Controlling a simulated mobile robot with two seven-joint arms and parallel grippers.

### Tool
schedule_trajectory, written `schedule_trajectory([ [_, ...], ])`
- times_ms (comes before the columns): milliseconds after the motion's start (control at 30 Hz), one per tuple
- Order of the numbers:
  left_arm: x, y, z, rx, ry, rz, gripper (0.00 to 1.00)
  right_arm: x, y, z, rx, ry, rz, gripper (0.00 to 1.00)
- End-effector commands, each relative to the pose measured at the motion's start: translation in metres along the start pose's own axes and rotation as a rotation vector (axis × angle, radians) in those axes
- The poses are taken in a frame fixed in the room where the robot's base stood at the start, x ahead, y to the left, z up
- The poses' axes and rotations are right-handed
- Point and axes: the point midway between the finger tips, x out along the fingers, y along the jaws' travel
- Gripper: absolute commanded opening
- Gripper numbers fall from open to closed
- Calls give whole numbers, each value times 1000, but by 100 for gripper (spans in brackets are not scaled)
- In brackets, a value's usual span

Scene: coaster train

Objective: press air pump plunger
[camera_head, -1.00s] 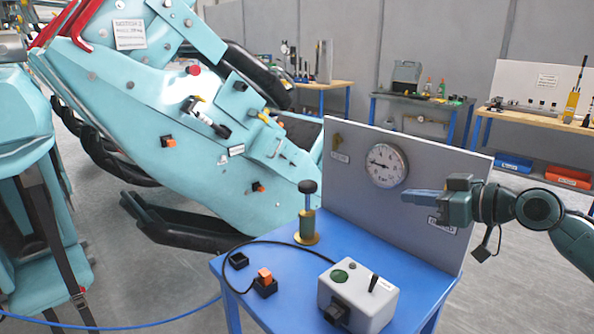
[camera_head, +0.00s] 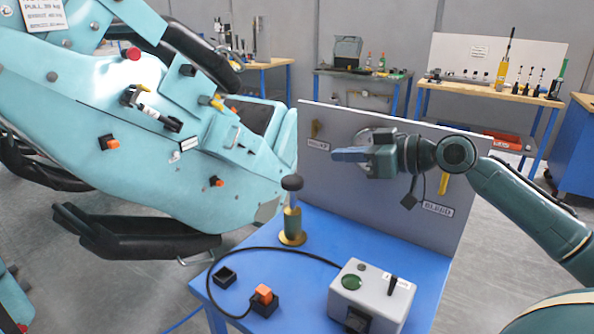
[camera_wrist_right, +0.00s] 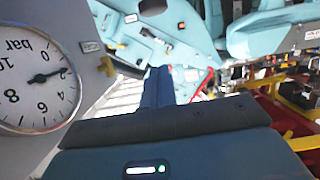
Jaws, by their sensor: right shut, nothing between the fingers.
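The air pump (camera_head: 291,222) stands upright on the blue table, with a brass base, a green body and a dark round knob (camera_head: 292,183) on top of its plunger. The plunger rod shows between knob and body. My right gripper (camera_head: 336,155) is shut and empty. It points left in front of the grey panel, above and to the right of the knob, apart from it. In the right wrist view its blue fingers (camera_wrist_right: 157,87) are together with nothing between them. The pump does not show clearly there. My left gripper is not in view.
A pressure gauge (camera_wrist_right: 38,82) on the grey panel (camera_head: 400,215) is partly hidden by my right gripper in the head view. A grey control box (camera_head: 371,294) and an orange switch (camera_head: 263,293) sit on the blue table (camera_head: 325,238). The teal coaster car (camera_head: 150,170) stands at left.

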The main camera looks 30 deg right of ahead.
Motion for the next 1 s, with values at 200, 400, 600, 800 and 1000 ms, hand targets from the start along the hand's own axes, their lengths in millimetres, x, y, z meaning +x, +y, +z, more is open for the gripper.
schedule_trajectory([
  [200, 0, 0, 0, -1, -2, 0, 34, 0, 0, 0, 0, 0, 0, 0],
  [400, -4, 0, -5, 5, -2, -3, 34, 9, 1, -2, 3, 3, 1, 0],
  [600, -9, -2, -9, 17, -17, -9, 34, 34, 1, -5, 3, 6, 0, 0],
  [800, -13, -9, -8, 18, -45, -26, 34, 69, 0, -6, 4, 6, -2, 0],
  [1000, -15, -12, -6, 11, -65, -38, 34, 104, -1, 1, 2, -1, -2, 0],
])
